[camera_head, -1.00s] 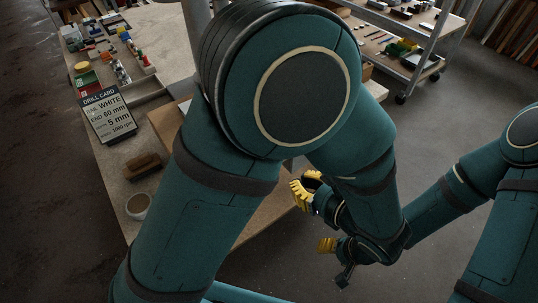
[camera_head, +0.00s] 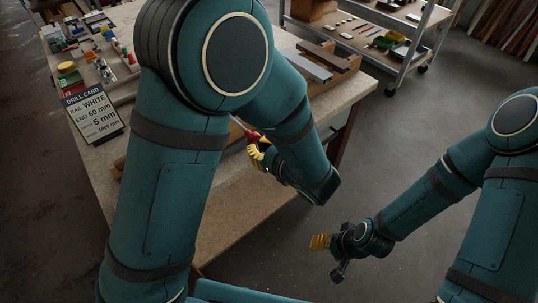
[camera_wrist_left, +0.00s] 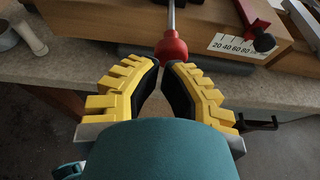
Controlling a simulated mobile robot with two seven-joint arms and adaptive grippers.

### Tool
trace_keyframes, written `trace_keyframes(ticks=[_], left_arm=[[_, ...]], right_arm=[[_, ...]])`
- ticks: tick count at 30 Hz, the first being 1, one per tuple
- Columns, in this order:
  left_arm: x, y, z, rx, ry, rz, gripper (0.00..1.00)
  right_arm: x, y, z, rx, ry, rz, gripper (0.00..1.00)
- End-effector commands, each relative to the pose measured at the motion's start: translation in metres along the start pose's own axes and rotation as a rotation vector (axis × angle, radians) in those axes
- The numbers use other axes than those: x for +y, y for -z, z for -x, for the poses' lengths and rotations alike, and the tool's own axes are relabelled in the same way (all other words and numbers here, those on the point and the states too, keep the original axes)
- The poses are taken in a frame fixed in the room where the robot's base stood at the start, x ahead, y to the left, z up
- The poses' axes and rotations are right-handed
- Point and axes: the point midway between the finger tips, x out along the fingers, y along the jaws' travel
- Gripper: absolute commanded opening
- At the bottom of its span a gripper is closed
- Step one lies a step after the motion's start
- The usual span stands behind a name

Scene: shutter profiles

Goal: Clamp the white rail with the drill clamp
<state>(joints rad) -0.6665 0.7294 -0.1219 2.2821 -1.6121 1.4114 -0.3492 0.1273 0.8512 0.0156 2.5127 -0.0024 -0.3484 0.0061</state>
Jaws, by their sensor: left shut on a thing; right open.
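My left gripper (camera_head: 258,157) is at the bench's front edge, its yellow fingers beside a red handle (camera_head: 247,134). In the left wrist view, the gripper (camera_wrist_left: 161,68) is shut on this red ball-shaped handle (camera_wrist_left: 171,46), which has a metal rod running away from it. I take it to be the drill clamp's handle; the arm hides most of the clamp in the head view. I cannot pick out the white rail with certainty; a pale grey profile (camera_head: 301,66) lies at the bench's back right. My right gripper (camera_head: 330,256) is open and empty over the floor.
A drill card (camera_head: 93,115) reading "RAIL WHITE, END 60 mm, 5 mm" stands at the bench's left. A wooden block with a printed scale (camera_wrist_left: 232,44) and a red bar with a black knob (camera_wrist_left: 263,42) are right of the handle. A shelf cart (camera_head: 400,55) stands behind.

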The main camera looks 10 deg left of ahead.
Motion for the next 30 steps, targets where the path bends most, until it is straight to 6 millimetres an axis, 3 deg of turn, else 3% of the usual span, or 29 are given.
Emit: trace_keyframes(ticks=[14, 24, 30], left_arm=[[0.0, -0.003, -0.007, -0.001, -0.001, 0.001, 0.0], [0.001, -0.026, -0.072, 0.0, -0.005, 0.004, 0.0], [0.001, -0.03, -0.084, 0.0, -0.002, 0.001, 0.0]], right_arm=[[0.0, 0.0, 0.0, -0.001, 0.0, 0.0, 0.59], [0.001, -0.001, -0.002, -0.001, 0.0, 0.0, 0.59], [0.001, -0.001, -0.002, -0.001, 0.0, 0.0, 0.59]])
